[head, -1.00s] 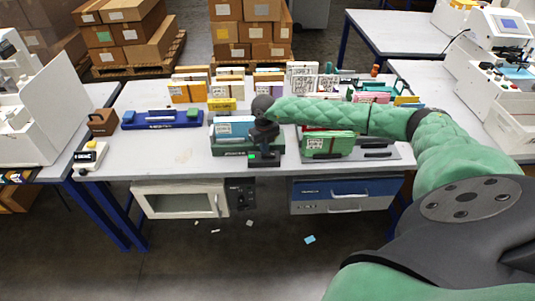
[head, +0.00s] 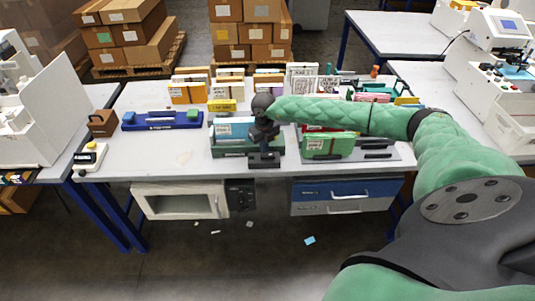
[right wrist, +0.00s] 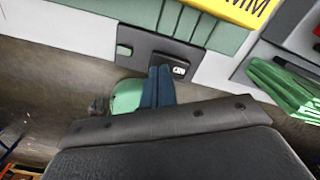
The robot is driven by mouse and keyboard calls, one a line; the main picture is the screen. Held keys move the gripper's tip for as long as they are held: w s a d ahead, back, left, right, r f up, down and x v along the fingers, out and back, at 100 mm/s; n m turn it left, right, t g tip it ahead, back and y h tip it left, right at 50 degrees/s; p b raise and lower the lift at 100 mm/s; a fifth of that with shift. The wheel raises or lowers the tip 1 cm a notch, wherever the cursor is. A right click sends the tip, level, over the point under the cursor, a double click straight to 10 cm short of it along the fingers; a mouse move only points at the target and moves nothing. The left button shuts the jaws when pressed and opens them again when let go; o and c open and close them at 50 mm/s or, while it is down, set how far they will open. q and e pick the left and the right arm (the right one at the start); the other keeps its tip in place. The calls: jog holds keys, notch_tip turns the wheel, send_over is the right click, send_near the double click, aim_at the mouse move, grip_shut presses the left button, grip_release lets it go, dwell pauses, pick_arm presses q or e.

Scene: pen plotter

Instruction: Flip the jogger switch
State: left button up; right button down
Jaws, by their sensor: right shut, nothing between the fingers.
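The jogger is a green tray (head: 232,152) at the front middle of the table, holding blue and white paper stock. A dark control panel (head: 264,161) sits at its front right. In the right wrist view the panel shows a green lamp or button (right wrist: 124,50) and a small switch (right wrist: 179,70) with a pale mark. My right gripper (head: 264,143) is over the panel. Its fingers (right wrist: 160,70) are shut and empty, their tips just beside the switch; I cannot tell whether they touch it. My left gripper is not in view.
A green pad stack (head: 328,146) stands on a grey tray to the right. A blue tray (head: 162,120) and a small white device (head: 89,157) are at the left. Upright coloured pads stand behind the jogger. Bare tabletop (head: 160,158) lies left of the jogger.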

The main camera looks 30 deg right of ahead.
jog(key=shift+r+p, duration=0.6)
jog(key=shift+r, duration=2.05)
